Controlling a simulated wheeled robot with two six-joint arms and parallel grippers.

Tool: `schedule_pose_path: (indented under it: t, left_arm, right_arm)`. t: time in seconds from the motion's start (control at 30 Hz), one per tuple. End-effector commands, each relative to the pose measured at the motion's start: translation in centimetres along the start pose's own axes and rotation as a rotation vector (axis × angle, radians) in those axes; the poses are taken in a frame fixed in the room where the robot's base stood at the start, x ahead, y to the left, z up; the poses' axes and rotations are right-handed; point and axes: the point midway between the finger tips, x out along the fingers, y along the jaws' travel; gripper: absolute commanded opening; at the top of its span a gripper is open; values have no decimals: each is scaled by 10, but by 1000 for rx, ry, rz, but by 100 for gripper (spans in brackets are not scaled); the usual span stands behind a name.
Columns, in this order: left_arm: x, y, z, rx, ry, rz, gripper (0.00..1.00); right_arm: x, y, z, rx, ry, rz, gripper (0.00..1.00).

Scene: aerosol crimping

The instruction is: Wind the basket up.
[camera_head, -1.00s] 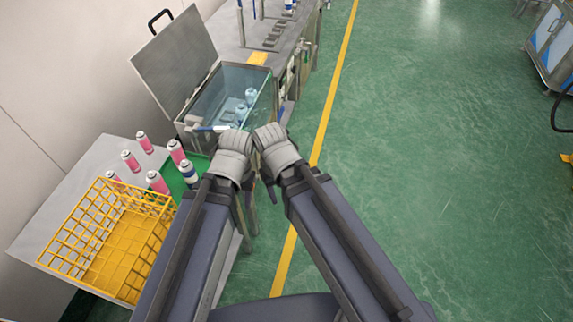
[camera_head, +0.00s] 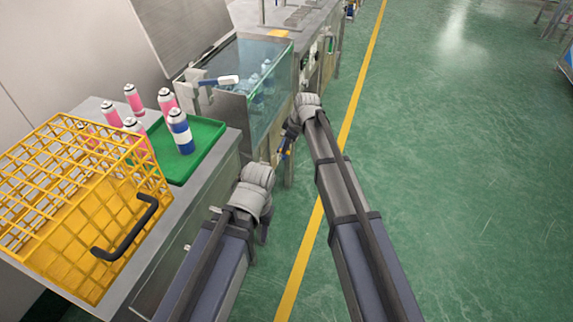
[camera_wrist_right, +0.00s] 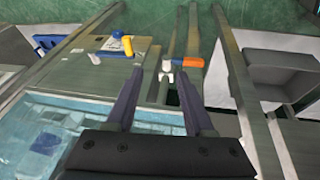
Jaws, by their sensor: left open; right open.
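A glass-fronted water tank (camera_head: 272,92) stands at the upper middle in the head view. Several pale cans (camera_head: 262,80) are under its water; a basket around them cannot be made out. A white-and-blue handle (camera_head: 226,80) sits on a bracket at the tank's near left edge. My right gripper (camera_head: 286,148) is open beside the tank's right front corner. In the right wrist view its open fingers (camera_wrist_right: 160,85) point towards an orange handle (camera_wrist_right: 190,62) with a white joint, with nothing between them. My left gripper (camera_head: 262,228) is open and empty, lower, beside the table.
A yellow wire basket (camera_head: 60,245) with a black handle (camera_head: 125,235) stands on the left table. Several pink cans (camera_head: 133,98) and a blue-and-white can (camera_head: 180,130) stand by or on a green tray (camera_head: 208,148). The tank's lid (camera_head: 180,30) is raised. Green floor is free to the right.

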Motion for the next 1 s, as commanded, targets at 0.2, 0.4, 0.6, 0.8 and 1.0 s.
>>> schedule_pose_path:
  t: [0.2, 0.4, 0.6, 0.8, 1.0]
  left_arm:
    - [60, 6, -4, 0, 0, 0, 47]
    - [71, 7, -4, 0, 0, 0, 47]
    - [71, 7, -4, 0, 0, 0, 47]
    - [80, 7, -5, 0, 0, -1, 47]
    - [102, 9, -6, 1, 0, -5, 47]
  right_arm:
    - [64, 50, 3, -111, 61, 43, 53]
    - [76, 68, 3, -155, 83, 64, 53]
    - [76, 69, 2, -160, 85, 65, 53]
    - [86, 69, 2, -160, 84, 65, 53]
    - [110, 70, 1, -161, 84, 65, 53]
